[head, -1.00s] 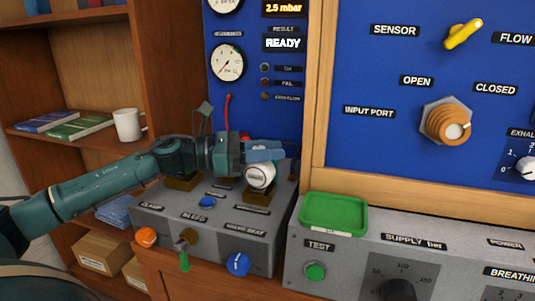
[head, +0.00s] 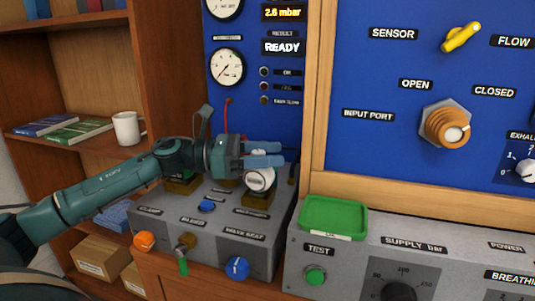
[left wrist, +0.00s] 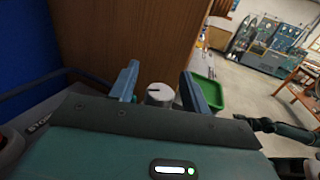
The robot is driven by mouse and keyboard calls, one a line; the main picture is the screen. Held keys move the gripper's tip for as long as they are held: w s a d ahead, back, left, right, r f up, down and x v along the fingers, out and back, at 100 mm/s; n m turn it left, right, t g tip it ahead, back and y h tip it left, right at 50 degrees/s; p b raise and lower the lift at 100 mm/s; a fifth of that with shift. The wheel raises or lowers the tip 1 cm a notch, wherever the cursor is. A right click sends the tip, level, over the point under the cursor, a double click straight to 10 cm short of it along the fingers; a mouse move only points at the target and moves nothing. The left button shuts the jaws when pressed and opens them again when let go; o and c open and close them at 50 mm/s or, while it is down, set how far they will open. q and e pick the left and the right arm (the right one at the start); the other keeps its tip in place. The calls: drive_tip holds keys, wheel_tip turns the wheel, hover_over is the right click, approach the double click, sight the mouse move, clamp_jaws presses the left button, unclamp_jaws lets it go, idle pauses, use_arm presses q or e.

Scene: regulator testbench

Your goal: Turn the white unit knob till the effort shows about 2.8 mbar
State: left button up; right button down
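The white unit knob (head: 259,179) sits on a brass-coloured block on the grey bench unit. My left gripper (head: 277,154) is at the knob, its two blue fingers one above the other in the head view. In the left wrist view the knob (left wrist: 160,94), with a dark mark on its face, shows between the spread fingertips (left wrist: 160,85), with a visible gap on each side. The left gripper is open. The effort display (head: 284,13) reads 2.6 mbar. A dark arm, probably my right one, shows at the right of the left wrist view; its gripper is unclear.
The result display (head: 283,47) reads READY. On the bench front are an orange knob (head: 144,241), a green-tipped lever (head: 183,262) and a blue knob (head: 237,267). A green tray (head: 333,216) lies to the right. A mug (head: 127,128) stands on the left shelf.

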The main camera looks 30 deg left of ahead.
use_arm(q)
drive_tip(key=shift+r, duration=0.15)
wheel_tip(320, 180, up, 10)
drive_tip(key=p, duration=0.1)
drive_tip(key=shift+p, duration=0.3)
use_arm(e)
drive_tip(key=shift+w+a+f+g, duration=0.1)
drive_tip(key=shift+w+a+g, duration=0.1)
drive_tip(key=shift+a+g, duration=0.2)
